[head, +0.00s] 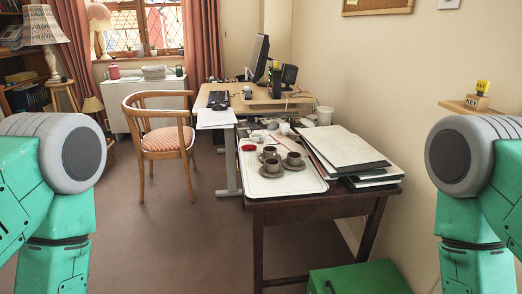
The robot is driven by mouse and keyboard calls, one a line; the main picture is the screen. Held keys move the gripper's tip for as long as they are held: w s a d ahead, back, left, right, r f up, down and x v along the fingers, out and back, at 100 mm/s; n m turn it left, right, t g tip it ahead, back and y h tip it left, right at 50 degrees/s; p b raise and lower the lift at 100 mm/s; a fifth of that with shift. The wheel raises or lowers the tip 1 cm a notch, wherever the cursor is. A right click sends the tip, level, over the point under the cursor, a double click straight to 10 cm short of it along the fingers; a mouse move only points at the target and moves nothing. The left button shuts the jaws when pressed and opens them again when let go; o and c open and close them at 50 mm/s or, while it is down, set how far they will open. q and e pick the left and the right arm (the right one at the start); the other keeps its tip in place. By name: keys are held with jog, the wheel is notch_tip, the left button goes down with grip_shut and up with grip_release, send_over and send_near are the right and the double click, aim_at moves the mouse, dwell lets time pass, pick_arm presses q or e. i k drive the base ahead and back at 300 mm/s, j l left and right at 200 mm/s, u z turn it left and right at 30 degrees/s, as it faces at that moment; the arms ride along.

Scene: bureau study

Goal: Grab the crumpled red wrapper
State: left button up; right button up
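A small red crumpled thing (248,148), which looks like the wrapper, lies at the far left part of a white tray (290,187) on a dark wooden side table (320,207). Brown cups (270,166) on saucers stand on the tray just in front of it and to its right. It is small in the view, so its exact shape is hard to make out. My two green and grey arms show at the left and right edges. Neither gripper is in view.
A stack of folders and papers (345,152) covers the table's right part. A green box (360,279) stands on the floor in front. A desk (225,92) with a monitor and a wooden chair (163,140) stand behind. The floor at left is clear.

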aim_at(246, 147)
jog(key=k+z, duration=0.15)
jog(key=z, duration=1.8)
jog(key=j+z, duration=0.1)
jog(key=j, duration=0.4)
jog(key=j+z, duration=0.15)
jog(key=j, duration=0.4)
jog(key=k+j+z, duration=0.1)
jog(key=j, duration=0.4)
jog(key=k+j+z, duration=0.15)
jog(key=j, duration=0.35)
jog(key=k+j+z, duration=0.1)
jog(key=j, duration=0.4)
